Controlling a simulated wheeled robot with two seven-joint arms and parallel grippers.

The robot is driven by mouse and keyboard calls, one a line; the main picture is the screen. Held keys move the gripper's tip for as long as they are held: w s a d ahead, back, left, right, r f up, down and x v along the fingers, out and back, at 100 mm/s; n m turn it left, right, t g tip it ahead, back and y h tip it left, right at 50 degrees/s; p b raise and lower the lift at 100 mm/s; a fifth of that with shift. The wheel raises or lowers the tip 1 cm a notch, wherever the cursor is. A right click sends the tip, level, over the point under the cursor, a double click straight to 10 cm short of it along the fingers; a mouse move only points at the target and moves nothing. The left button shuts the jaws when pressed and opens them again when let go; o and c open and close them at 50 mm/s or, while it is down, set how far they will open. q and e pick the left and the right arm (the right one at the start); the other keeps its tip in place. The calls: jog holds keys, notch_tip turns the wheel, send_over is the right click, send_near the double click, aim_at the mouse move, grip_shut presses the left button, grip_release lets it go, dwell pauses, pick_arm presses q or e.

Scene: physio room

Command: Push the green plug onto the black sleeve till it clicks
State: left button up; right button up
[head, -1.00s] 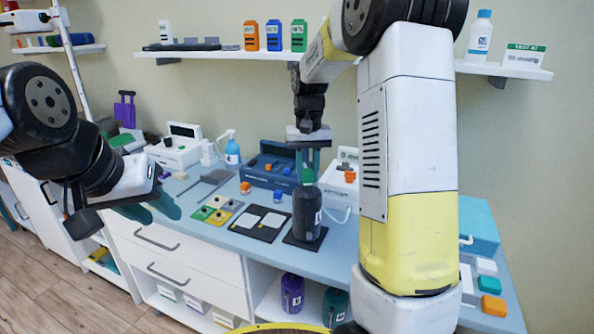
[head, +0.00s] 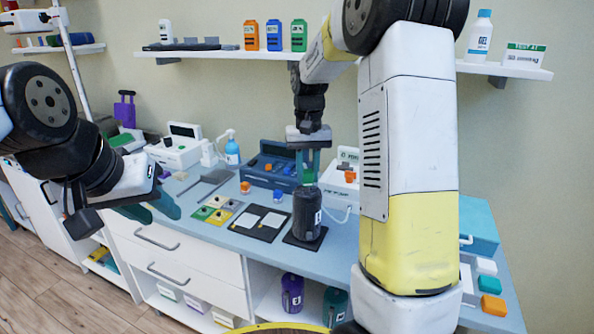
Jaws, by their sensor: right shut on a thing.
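The black sleeve (head: 307,216) stands upright on a dark square mat (head: 304,240) on the bench. My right gripper (head: 308,176) points down directly above it, its teal fingers shut on the green plug (head: 308,173). The plug is small and partly hidden between the fingers. It is in line with the sleeve's top, and I cannot tell for certain whether they touch. My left gripper (head: 150,207) is at the left, beyond the bench's front edge, with its teal fingers apart and empty, away from plug and sleeve.
A black board with white panels (head: 258,222) and a pad of coloured squares (head: 216,209) lie left of the sleeve. A blue case (head: 272,166) stands behind. Small orange (head: 245,187) and blue (head: 278,195) pieces lie nearby. My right arm hides the bench's right part.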

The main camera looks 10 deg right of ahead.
aim_at(308, 171)
jog(key=shift+f, duration=1.2)
dwell(1.7)
jog(key=shift+r, duration=0.15)
dwell(1.6)
jog(key=o, duration=1.1)
jog(key=shift+r, duration=3.5)
